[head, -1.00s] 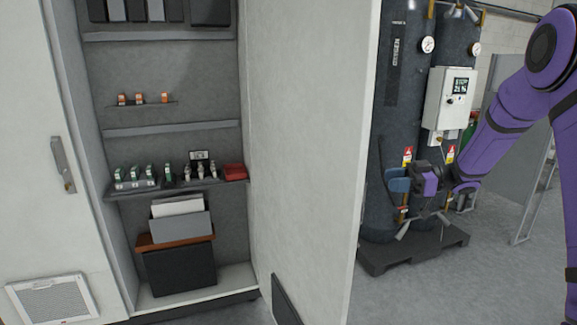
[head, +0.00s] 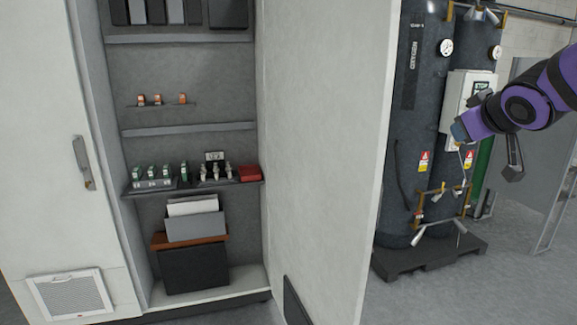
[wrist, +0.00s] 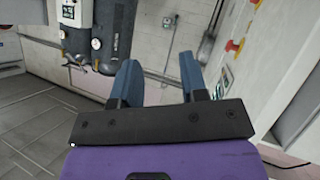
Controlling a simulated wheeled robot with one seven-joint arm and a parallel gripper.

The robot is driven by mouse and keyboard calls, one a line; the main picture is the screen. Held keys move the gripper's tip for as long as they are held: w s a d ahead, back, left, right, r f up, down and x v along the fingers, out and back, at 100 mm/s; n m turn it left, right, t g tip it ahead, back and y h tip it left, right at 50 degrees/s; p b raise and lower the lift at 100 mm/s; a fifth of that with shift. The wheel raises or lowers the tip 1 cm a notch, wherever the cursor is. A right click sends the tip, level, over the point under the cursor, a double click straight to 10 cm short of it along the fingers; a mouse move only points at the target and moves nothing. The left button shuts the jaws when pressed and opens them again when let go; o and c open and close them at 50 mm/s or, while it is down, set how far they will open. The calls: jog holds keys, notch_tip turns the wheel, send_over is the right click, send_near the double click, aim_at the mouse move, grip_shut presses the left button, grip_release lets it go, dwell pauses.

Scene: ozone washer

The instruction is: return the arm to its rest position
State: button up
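My purple arm (head: 535,100) is folded at the upper right of the head view, in front of the dark tanks. My gripper (head: 459,131) is at its left end, in front of the white control box. In the wrist view my gripper (wrist: 160,62) shows two blue fingers standing apart with a clear gap between them. Nothing is held between the fingers. The finger shapes are partly hidden in the head view.
An open cabinet door (head: 325,150) stands left of the arm. The cabinet shelves (head: 190,128) hold small parts and a red box (head: 249,173). Two dark tanks (head: 415,110) stand on a black pallet (head: 425,262). Floor (head: 510,270) at the lower right is clear.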

jog(key=s+a+f+m+g, duration=0.1)
jog(key=s+a+f+g, duration=0.1)
jog(key=s, duration=0.6)
jog(key=s+a+f+m+g+y, duration=0.1)
jog(key=s+a+f+g, duration=0.1)
jog(key=s, duration=0.6)
jog(key=s+a+f+m+g, duration=0.1)
jog(key=s+f+g, duration=0.2)
jog(key=s, duration=0.6)
jog(key=shift+a+f+g+y, duration=0.15)
jog(key=shift+a+g+y, duration=0.15)
jog(key=shift+a, duration=0.1)
